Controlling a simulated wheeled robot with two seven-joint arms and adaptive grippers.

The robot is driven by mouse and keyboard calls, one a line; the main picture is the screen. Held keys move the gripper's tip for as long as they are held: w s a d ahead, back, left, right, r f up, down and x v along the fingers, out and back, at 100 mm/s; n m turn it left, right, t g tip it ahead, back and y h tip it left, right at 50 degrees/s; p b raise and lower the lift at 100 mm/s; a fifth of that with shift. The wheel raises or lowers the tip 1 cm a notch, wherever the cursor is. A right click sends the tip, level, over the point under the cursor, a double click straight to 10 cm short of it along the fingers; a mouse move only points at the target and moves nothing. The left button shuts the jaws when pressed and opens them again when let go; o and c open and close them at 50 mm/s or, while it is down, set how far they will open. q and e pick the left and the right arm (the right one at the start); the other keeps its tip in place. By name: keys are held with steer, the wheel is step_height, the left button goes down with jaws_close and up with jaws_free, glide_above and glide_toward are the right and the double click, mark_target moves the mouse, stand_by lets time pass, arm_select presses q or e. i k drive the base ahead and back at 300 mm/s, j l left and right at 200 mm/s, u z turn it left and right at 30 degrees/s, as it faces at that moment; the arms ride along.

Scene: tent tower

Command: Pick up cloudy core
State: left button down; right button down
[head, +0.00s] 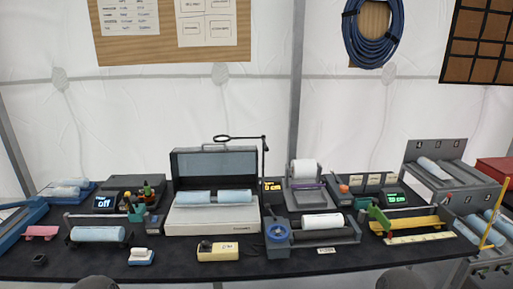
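Several pale cylinders that look like cores lie about the bench, and I cannot tell which one is the cloudy core. One pale blue core (98,234) lies in a dark cradle at the front left. A left core (194,197) and a right core (235,196) lie end to end on the open grey case. A whiter core (322,221) lies in a dark holder right of centre. Another core (434,168) lies on the slanted rack at the right. Pale pieces (67,187) lie on a blue tray at the far left.
The black bench (185,262) is crowded. A thin stand (264,160) rises behind the case. A blue-wheeled device (278,232), a yellow box (222,251) and a small brush-like block (140,256) sit near the front. A yellow rod (495,213) stands at the right. Bare strips show along the front edge.

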mark_target(323, 220)
steer(key=z, duration=1.5)
steer(key=i+j+z, duration=0.1)
steer(key=j, duration=0.2)
steer(key=i+j+z, duration=0.15)
steer(key=j, duration=0.2)
